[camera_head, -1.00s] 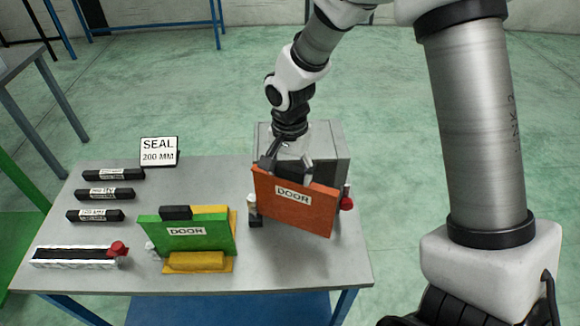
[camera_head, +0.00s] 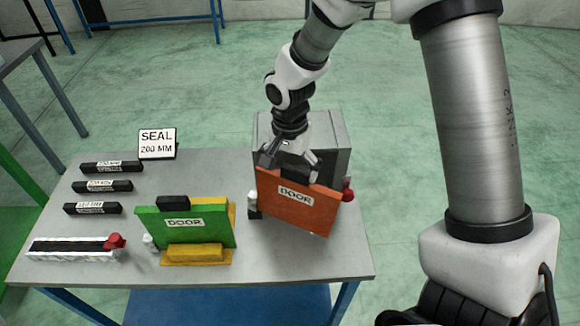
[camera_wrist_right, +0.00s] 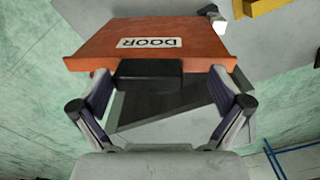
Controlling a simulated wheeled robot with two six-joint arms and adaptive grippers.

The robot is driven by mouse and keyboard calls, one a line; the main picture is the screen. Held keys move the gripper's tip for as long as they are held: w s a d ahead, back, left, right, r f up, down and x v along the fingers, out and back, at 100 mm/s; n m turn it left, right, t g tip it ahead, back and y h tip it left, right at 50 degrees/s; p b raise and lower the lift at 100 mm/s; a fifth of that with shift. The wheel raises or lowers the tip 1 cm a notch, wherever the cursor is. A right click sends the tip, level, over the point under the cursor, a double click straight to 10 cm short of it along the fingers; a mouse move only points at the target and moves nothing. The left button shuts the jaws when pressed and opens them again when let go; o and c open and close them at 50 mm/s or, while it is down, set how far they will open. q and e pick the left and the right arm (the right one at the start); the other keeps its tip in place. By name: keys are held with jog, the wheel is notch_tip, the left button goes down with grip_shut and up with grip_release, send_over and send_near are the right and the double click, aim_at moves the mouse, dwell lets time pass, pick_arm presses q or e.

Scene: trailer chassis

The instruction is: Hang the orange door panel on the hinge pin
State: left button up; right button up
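The orange door panel (camera_head: 300,212), labelled DOOR, stands tilted in front of the grey box (camera_head: 342,160), its right end lower. Its black grip block (camera_wrist_right: 150,74) shows in the right wrist view. My right gripper (camera_head: 290,160) is over the panel's top edge. Its fingers stand apart on both sides of the block, with a clear gap at the right finger in the wrist view. A white-capped part (camera_head: 251,202) shows at the panel's left end; I cannot tell whether the panel sits on a hinge pin there. My left gripper is not in view.
A green door panel (camera_head: 205,227) stands in a yellow holder (camera_head: 195,255) to the left. Several black seal strips (camera_head: 103,186) and a white channel with a red end (camera_head: 70,250) lie further left. A SEAL sign (camera_head: 157,142) stands behind. A red knob (camera_head: 348,195) is by the box.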

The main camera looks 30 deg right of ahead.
notch_tip(320, 180, up, 12)
dwell(0.5)
